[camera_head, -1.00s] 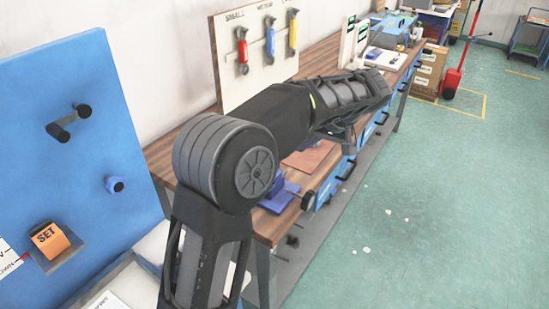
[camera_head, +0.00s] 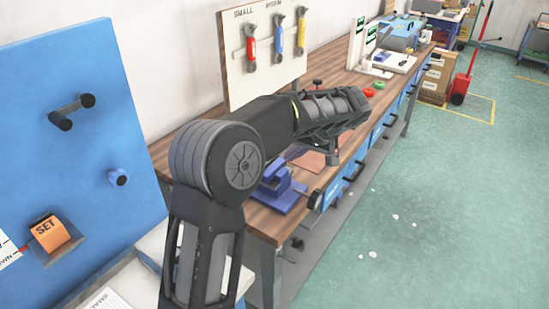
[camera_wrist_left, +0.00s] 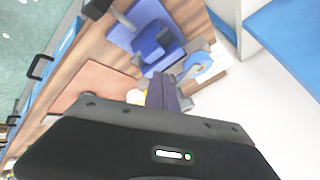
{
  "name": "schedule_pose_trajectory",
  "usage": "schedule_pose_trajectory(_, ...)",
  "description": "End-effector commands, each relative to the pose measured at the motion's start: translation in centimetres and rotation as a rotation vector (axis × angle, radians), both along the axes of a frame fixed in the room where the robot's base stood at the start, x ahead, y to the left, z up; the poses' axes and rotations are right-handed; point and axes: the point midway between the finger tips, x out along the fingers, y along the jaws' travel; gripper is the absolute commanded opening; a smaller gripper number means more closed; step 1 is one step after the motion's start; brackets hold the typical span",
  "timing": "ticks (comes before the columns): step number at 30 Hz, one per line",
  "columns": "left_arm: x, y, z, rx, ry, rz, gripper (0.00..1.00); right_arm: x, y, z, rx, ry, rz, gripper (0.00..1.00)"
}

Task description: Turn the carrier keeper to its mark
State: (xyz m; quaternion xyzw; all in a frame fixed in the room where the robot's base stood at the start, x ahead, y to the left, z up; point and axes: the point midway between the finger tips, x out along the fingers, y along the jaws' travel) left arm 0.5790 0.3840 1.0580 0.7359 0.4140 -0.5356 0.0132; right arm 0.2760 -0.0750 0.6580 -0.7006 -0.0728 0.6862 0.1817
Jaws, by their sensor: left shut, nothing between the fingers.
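My left arm crosses the head view, and its gripper end is above the wooden bench; its fingertips are not clear there. In the left wrist view the left gripper (camera_wrist_left: 165,92) is shut and empty, pointing towards a blue fixture (camera_wrist_left: 150,35). The fixture also shows in the head view, below my forearm, as a blue clamp-like block (camera_head: 283,190) with a black knob (camera_head: 315,200) at the bench's front edge. Beside the fingers in the wrist view is a light blue round part (camera_wrist_left: 200,68). I cannot tell which part is the carrier keeper, nor see its mark. My right gripper is not in view.
A tan sheet (camera_wrist_left: 100,82) lies on the bench beside the fixture. A tool board (camera_head: 262,72) with red, blue and yellow tools stands behind. A blue panel (camera_head: 80,150) with black pegs and an orange SET block (camera_head: 50,232) stands at left. The green floor is open at right.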

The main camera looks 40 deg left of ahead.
Motion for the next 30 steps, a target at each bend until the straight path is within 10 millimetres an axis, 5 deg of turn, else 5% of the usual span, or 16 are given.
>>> schedule_pose_trajectory(9,-1.6,3.8,-1.0,0.000,0.001,0.001,0.00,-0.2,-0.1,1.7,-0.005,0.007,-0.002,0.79)
schedule_pose_trajectory(22,-1.9,4.4,-1.3,0.001,0.001,0.000,0.00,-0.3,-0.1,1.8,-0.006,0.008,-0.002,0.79)
schedule_pose_trajectory(30,-2.7,4.9,-1.9,-0.001,-0.004,-0.113,0.00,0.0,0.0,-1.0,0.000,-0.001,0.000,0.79)
